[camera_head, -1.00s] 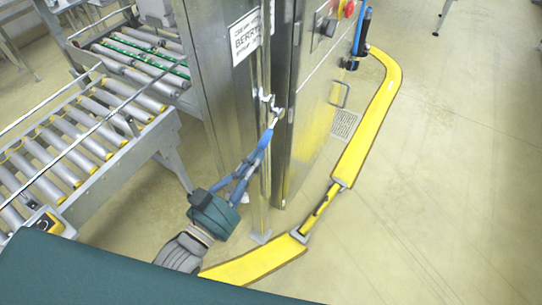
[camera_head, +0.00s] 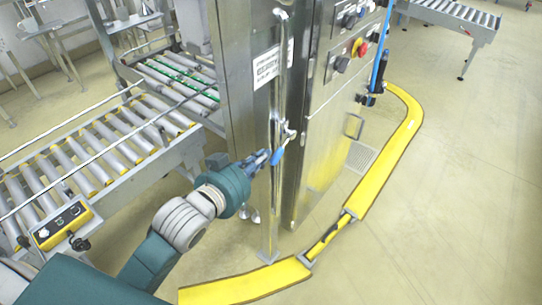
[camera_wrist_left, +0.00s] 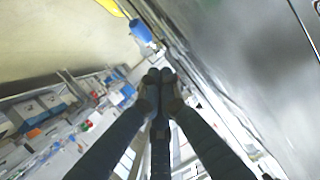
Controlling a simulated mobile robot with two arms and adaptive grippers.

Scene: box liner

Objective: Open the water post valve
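The water post is a slim vertical metal pipe (camera_head: 274,205) beside a steel cabinet. Its valve (camera_head: 288,132) has a blue lever (camera_head: 278,156) that slants down to the left. In the left wrist view the blue lever (camera_wrist_left: 141,31) shows just beyond and above the fingertips. My left gripper (camera_head: 266,155) points at the lever from the left, very close to it; I cannot tell whether it touches. In the left wrist view the fingertips (camera_wrist_left: 158,76) are together with nothing seen between them. My right gripper is not in view.
The steel cabinet (camera_head: 310,150) stands just right of the pipe. Roller conveyors (camera_head: 90,160) lie to the left, with a yellow control box (camera_head: 62,223) near my arm. A yellow floor cable cover (camera_head: 385,150) curves around the cabinet. The floor at right is open.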

